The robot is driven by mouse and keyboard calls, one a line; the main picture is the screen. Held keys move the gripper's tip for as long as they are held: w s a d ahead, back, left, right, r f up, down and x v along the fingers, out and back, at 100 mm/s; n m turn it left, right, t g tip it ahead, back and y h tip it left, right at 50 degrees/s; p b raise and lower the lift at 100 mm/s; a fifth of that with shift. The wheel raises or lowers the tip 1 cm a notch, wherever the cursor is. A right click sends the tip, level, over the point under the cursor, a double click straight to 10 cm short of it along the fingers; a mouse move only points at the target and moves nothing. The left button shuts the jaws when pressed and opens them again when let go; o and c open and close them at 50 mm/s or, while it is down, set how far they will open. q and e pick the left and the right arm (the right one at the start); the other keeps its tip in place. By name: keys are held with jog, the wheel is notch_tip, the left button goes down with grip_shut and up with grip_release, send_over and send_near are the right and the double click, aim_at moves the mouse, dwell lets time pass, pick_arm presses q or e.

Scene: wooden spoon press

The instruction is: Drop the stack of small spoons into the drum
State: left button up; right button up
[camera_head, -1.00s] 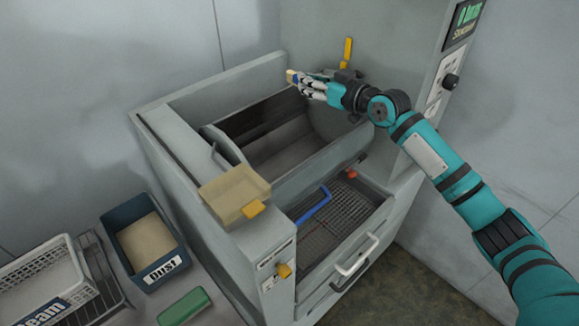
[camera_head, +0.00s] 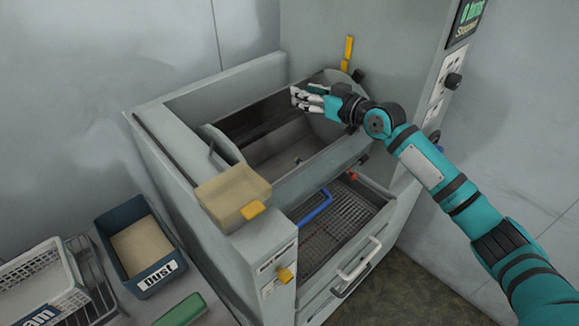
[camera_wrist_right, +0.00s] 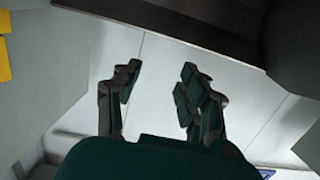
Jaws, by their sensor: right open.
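My right gripper (camera_head: 299,98) is over the open drum (camera_head: 272,167) of the grey machine, its white fingers pointing left. In the right wrist view the two fingers (camera_wrist_right: 157,80) stand apart with nothing between them. No stack of small spoons shows in the gripper. A small dark speck (camera_head: 298,160) shows on the drum's inner floor; it is too small to tell whether it is part of the stack. My left gripper is not in view.
A yellow lever (camera_head: 348,50) stands behind the drum. Below the drum is an open drawer with a mesh (camera_head: 335,232). A blue dust bin (camera_head: 150,275) and a white basket (camera_head: 75,298) stand at left.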

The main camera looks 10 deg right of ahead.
jog(key=v, duration=1.2)
jog(key=shift+f, duration=0.1)
